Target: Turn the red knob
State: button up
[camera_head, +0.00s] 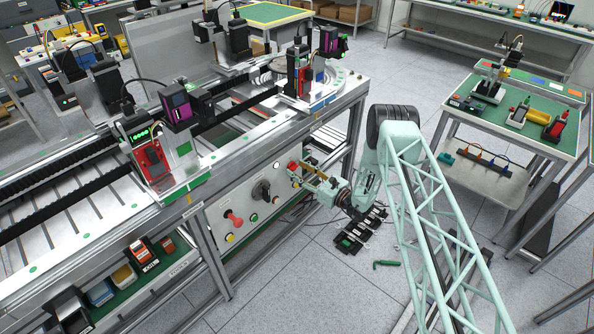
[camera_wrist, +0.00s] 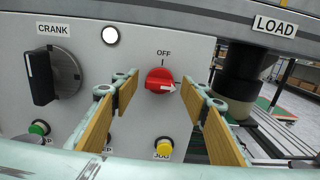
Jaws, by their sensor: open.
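The red knob (camera_wrist: 160,80) is on a pale panel (camera_wrist: 205,60) under the word OFF in the wrist view. A white arrow on it points right, away from the OFF tick above. In the head view the knob (camera_head: 293,167) shows small at the panel's right end. My gripper (camera_wrist: 158,90) is open, with one tan finger on each side of the knob. The right fingertip looks close to the arrow's tip; I cannot tell whether it touches. In the head view my gripper (camera_head: 301,176) is at the panel, partly covering that area.
A black CRANK knob (camera_wrist: 52,75) is left of the red knob, with a white lamp (camera_wrist: 110,35) between. A green button (camera_wrist: 39,128) and a yellow JOG button (camera_wrist: 163,146) sit below. A red mushroom button (camera_head: 234,218) is further left. A metal ledge (camera_wrist: 190,22) overhangs the panel.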

jog(key=shift+w+a, duration=0.2)
jog(key=c, duration=0.8)
jog(key=shift+c, duration=0.2)
